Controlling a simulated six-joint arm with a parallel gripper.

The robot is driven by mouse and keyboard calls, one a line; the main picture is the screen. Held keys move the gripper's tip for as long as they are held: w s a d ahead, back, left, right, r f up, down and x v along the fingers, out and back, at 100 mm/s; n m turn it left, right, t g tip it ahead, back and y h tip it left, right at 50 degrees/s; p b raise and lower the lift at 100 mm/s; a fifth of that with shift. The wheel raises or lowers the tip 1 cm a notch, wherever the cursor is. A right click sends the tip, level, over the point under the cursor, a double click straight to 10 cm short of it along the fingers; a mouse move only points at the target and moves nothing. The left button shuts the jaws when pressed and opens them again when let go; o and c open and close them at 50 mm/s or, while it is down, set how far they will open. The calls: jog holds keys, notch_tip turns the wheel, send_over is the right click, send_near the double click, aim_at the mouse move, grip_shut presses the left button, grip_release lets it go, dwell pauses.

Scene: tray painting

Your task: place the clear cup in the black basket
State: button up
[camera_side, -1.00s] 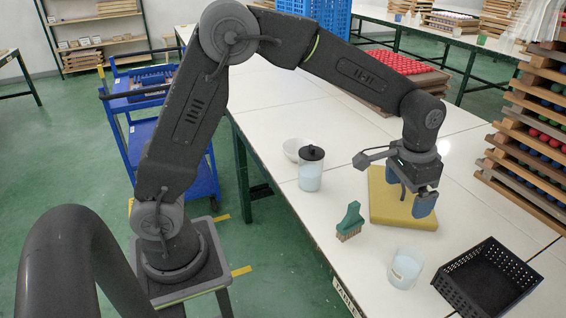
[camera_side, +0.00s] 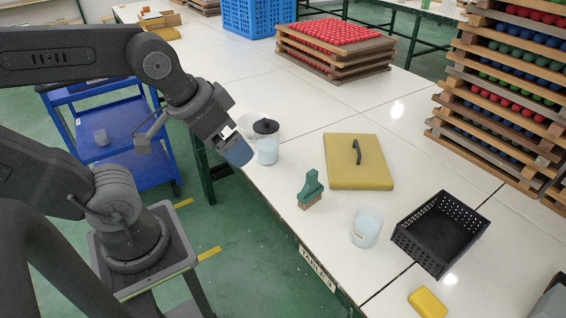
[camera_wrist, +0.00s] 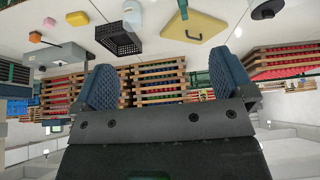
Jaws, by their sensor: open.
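The clear cup (camera_side: 366,228) stands upright on the white table, close to the left side of the black basket (camera_side: 400,246). It holds something pale blue. The basket is open-topped with perforated walls and looks empty. My gripper (camera_side: 238,155) is at the table's left edge, beside the black-lidded jar and well away from the cup. In the wrist view my gripper (camera_wrist: 165,85) is open, its two blue fingers apart with nothing between them. The basket (camera_wrist: 118,40) and the cup (camera_wrist: 132,14) also show there, near the top.
A yellow block (camera_side: 427,302) is in front. Stacked trays (camera_side: 500,90) stand right.

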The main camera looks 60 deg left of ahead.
dwell(0.3)
jog(key=w+d+f+t, duration=0.1)
jog(key=w+f, duration=0.3)
jog(key=w, duration=0.4)
jog(key=m+t+h, duration=0.3)
jog(key=t, duration=0.3)
send_near(379, 218)
jog(key=shift+x, duration=3.3)
jog(key=shift+c, duration=0.5)
